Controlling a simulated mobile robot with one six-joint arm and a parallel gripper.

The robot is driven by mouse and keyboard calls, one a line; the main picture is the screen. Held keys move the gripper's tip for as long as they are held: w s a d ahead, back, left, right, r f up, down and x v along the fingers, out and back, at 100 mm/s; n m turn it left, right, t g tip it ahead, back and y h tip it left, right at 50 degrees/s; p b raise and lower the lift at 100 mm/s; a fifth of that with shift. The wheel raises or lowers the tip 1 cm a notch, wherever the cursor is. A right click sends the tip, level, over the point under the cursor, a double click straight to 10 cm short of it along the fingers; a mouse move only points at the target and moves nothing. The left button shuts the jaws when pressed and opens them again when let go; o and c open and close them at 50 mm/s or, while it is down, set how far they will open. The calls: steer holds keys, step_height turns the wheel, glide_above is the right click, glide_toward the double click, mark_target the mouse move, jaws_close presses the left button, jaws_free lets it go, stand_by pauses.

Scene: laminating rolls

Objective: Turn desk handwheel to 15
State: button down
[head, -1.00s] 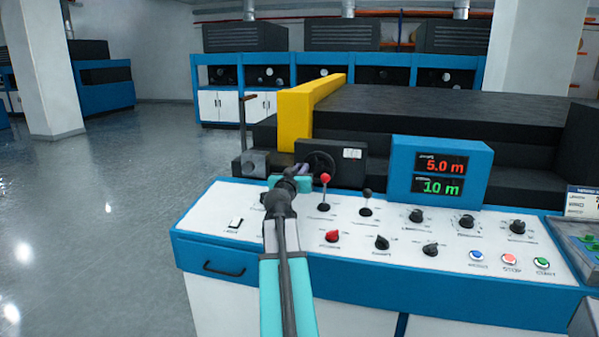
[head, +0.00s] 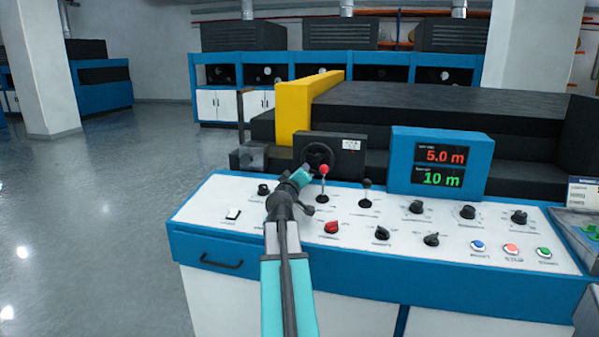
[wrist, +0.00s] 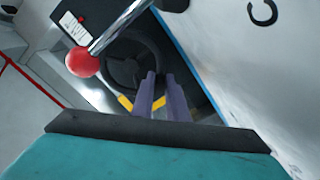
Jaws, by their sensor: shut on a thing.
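The desk handwheel (head: 318,156) is a dark spoked wheel on the front of a black box behind the white control desk. It also shows in the wrist view (wrist: 122,68). My gripper (head: 308,170) reaches its lower rim from the front left; in the wrist view its two purple fingers (wrist: 160,78) are close together over the rim, shut on it. The exact contact is partly hidden. The label (head: 351,145) beside the wheel is too small to read. The blue display (head: 440,166) shows 5.0 m in red above 10 m in green.
A red-knobbed lever (head: 323,172) stands right beside my gripper, and a black-knobbed lever (head: 366,186) is further right. Several knobs and push buttons fill the desk top (head: 290,238). A yellow frame (head: 294,112) rises behind the wheel's box.

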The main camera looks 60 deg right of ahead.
steer(key=shift+s+d+n, duration=0.2)
steer(key=shift+s+n, duration=0.05)
steer(key=shift+n, duration=0.05)
steer(key=c, duration=1.7)
jaws_free()
steer(key=shift+f, duration=0.1)
steer(key=shift+c, duration=0.2)
steer(key=shift+a, duration=0.2)
